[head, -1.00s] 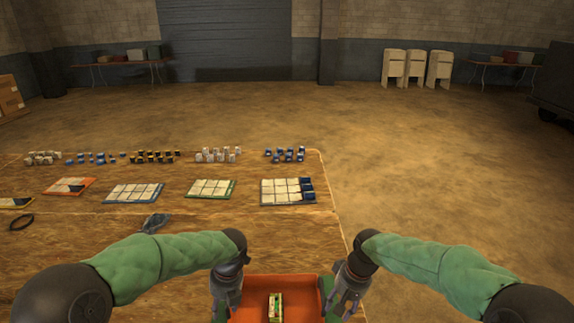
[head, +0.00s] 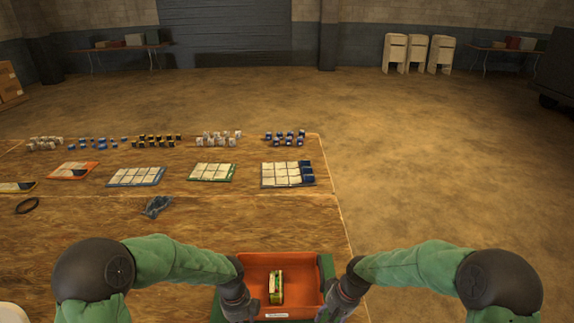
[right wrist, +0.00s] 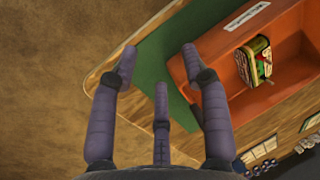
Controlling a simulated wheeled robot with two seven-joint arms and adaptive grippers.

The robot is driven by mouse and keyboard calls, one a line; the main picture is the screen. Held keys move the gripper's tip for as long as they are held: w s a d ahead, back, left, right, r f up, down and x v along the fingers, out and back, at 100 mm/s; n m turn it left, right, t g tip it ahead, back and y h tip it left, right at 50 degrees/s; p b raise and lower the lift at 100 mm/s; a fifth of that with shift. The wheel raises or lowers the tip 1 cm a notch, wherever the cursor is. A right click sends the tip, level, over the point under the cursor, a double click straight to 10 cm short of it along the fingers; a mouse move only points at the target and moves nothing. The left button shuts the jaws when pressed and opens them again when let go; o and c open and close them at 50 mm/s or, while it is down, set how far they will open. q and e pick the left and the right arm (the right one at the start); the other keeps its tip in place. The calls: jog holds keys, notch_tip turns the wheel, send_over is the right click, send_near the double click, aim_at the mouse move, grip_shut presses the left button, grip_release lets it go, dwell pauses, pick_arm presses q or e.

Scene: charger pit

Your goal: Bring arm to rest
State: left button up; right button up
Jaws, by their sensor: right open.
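My right gripper (head: 337,306) is beside the right front corner of an orange tray (head: 312,270) in the head view. In the right wrist view its three fingers (right wrist: 158,65) are spread apart with nothing between them, over the table edge and a green surface beside the tray (right wrist: 290,38). My left gripper (head: 240,304) is at the tray's left front side; its fingertips are too unclear to tell their state. A small green and yellow box-like item (head: 276,287) lies in the tray, and shows in the right wrist view (right wrist: 254,62).
The wooden table (head: 110,225) bears several sorting cards, such as a white and blue one (head: 285,174), with rows of small blocks behind (head: 285,138). A black ring (head: 27,206) and a dark blue crumpled item (head: 157,206) lie nearer. Open floor (head: 440,150) is to the right.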

pick_arm(q)
jog(key=s+d+f+n+h, duration=0.1)
jog(key=s+f+n, duration=0.7)
jog(key=n, duration=0.6)
jog(key=s+d+f+n+t+h, duration=0.1)
jog(key=s+d+f+n+h, duration=0.1)
jog(key=s+f+n, duration=0.6)
jog(key=f+n, duration=0.1)
jog(key=n, duration=0.5)
jog(key=shift+s+n, duration=0.35)
jog(key=shift+n, duration=0.05)
pick_arm(e)
jog(key=s+a+f+m, duration=0.2)
jog(key=s+f, duration=1.5)
jog(key=s, duration=0.1)
jog(key=shift+s+a+f+y, duration=0.15)
jog(key=shift+a+f+y, duration=0.1)
jog(key=shift+y, duration=0.15)
